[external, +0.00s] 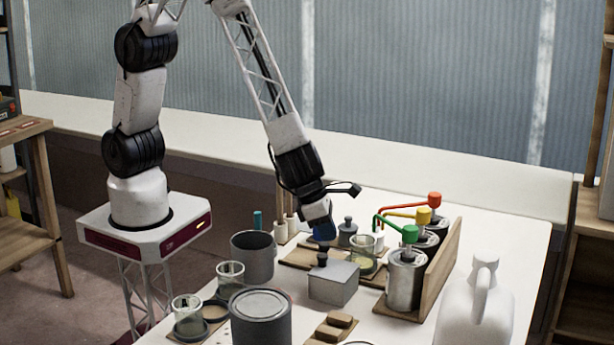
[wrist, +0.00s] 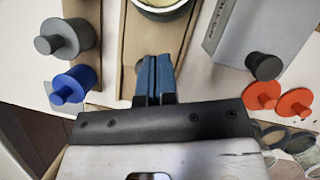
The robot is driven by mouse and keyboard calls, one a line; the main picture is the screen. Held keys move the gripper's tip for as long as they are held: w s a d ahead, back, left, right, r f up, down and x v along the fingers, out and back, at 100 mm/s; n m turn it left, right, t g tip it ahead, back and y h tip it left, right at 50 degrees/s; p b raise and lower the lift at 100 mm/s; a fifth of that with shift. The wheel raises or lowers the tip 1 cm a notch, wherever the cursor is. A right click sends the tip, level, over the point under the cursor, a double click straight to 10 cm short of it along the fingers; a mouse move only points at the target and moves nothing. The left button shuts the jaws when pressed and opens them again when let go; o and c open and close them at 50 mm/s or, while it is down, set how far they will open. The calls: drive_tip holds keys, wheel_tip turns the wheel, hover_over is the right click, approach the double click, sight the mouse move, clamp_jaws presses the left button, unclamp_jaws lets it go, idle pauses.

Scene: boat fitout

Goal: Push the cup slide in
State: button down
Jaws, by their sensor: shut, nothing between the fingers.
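A wooden strip, which looks like the cup slide (wrist: 160,42), runs up the middle of the wrist view. A round cup (wrist: 163,8) sits at its far end, cut off by the frame edge. In the external view a glass cup (external: 361,262) with greenish contents stands near the pumps, and a wooden board (external: 300,258) shows left of it. My gripper (wrist: 155,60) is shut and empty, its blue fingertips over the near part of the strip. It also shows in the external view (external: 325,240), behind the grey box. Whether the fingertips touch the strip is unclear.
The grey box (external: 333,285) with a black knob (wrist: 265,66) stands close to my gripper. Pump cans (external: 405,280) stand right; grey cans (external: 261,320) and glass jars (external: 188,316) stand in front. Grey and blue knobbed pieces (wrist: 72,84) lie left in the wrist view.

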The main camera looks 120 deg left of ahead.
drive_tip(key=shift+v, duration=2.5)
drive_tip(key=shift+a, duration=0.1)
drive_tip(key=w+a+n+t+h, duration=0.2)
drive_tip(key=a+n+h, duration=0.1)
drive_tip(key=a+n, duration=0.25)
drive_tip(key=s+a+n+g+h, duration=0.2)
drive_tip(key=s+a+n+h, duration=0.2)
drive_tip(key=s, duration=0.4)
drive_tip(key=shift+f+n+h, duration=0.45)
drive_tip(key=shift+h, duration=0.05)
drive_tip(key=shift+f, duration=0.1)
drive_tip(key=shift+x, duration=4.9)
